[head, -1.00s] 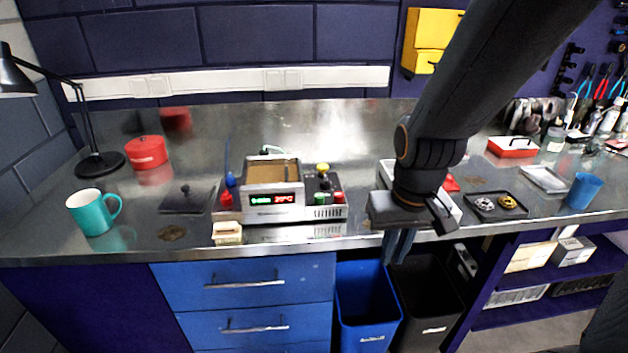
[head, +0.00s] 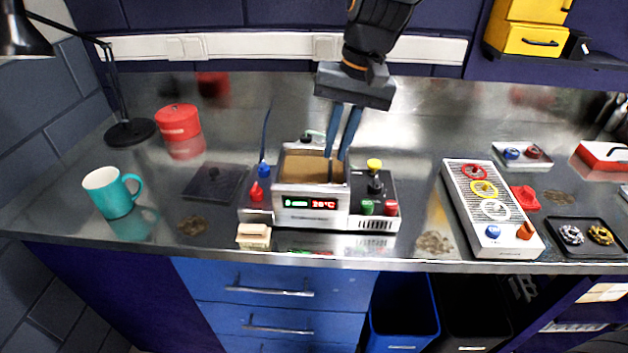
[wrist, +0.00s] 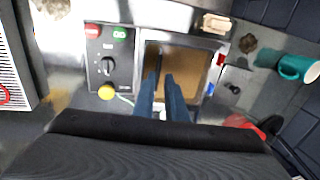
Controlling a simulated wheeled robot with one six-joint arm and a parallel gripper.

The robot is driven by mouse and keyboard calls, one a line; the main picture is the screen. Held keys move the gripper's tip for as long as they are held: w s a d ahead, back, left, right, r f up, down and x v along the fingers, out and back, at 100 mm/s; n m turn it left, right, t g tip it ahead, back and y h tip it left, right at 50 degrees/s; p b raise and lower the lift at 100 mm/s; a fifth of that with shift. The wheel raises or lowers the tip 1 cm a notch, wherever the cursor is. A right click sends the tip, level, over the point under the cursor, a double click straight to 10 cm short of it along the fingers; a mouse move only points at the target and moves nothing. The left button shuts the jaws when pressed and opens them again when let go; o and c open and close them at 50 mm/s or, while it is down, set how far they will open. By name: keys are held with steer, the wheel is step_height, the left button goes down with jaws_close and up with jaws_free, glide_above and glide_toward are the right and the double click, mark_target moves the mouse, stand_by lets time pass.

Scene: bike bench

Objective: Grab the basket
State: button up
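The bench-top cleaner (head: 310,203) stands at mid-bench with a lit display. Its square tank of brown contents (head: 306,166) also shows in the wrist view (wrist: 190,60). No separate basket can be clearly made out. A thin dark upright piece (head: 330,170) shows in the tank near my fingertips; I cannot tell if it is a handle or a reflection. My gripper (head: 336,157) points down over the right part of the tank. Its two blue fingers are a little apart, with nothing seen held between them; they also show in the wrist view (wrist: 161,78).
A teal mug (head: 112,192), red tin (head: 178,123) and black lamp (head: 130,132) stand to the left. A cream block (head: 253,236) lies in front of the cleaner. A grey tray with colored rings (head: 482,222) and a black tray (head: 588,238) lie to the right.

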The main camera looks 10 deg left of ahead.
mark_target(331, 172)
steer(key=f, duration=0.2)
steer(key=f+p, duration=0.2)
steer(key=f, duration=0.1)
steer(key=shift+w+a+f, duration=0.1)
steer(key=shift+a+f, duration=0.2)
steer(key=shift+a, duration=0.05)
steer(key=shift+c, duration=0.2)
jaws_close()
